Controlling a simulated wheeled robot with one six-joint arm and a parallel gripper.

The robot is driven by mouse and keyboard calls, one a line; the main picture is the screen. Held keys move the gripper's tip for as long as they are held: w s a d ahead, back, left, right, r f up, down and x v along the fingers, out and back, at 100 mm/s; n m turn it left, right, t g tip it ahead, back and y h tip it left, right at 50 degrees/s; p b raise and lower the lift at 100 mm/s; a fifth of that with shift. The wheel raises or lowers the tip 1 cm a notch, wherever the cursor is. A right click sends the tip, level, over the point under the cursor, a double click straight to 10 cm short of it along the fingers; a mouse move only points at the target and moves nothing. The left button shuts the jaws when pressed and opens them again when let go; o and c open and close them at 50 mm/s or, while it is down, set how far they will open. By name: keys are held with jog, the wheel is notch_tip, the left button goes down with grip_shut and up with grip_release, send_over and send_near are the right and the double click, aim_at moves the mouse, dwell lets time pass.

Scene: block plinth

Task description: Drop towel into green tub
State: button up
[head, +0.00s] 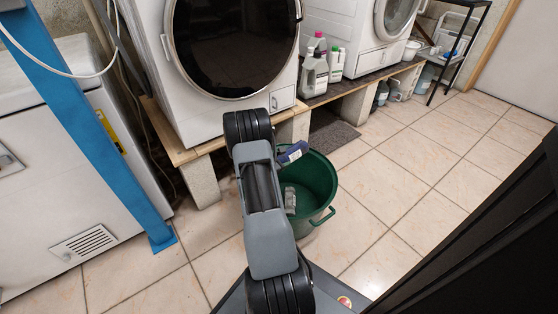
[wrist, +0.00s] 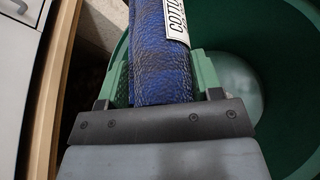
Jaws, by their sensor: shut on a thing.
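A rolled blue towel with a white label reading "COTTO..." (wrist: 160,50) is held between the green fingers of my gripper (wrist: 157,82). My gripper is shut on it. In the head view the towel (head: 293,153) shows as a small dark blue piece beside my arm, at the upper rim of the green tub. The green tub (head: 318,178) stands on the floor, partly hidden by my arm. In the wrist view the tub (wrist: 290,85) opens to the right of the towel. A small grey shape lies against the tub's inner left side in the head view; I cannot tell what it is.
A washing machine (head: 150,65) stands on a wooden board on block supports (head: 198,180) behind the tub. Several bottles (head: 314,72) stand to its right, near a second white machine (head: 345,35). A blue post (head: 90,120) rises at left. Tiled floor (head: 430,150) is clear at right.

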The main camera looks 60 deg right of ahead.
jog(key=shift+f+b, duration=1.3)
jog(key=shift+f, duration=1.15)
jog(key=o, duration=1.1)
jog(key=shift+p+v, duration=2.6)
jog(key=shift+v, duration=4.35)
jog(key=shift+f, duration=0.1)
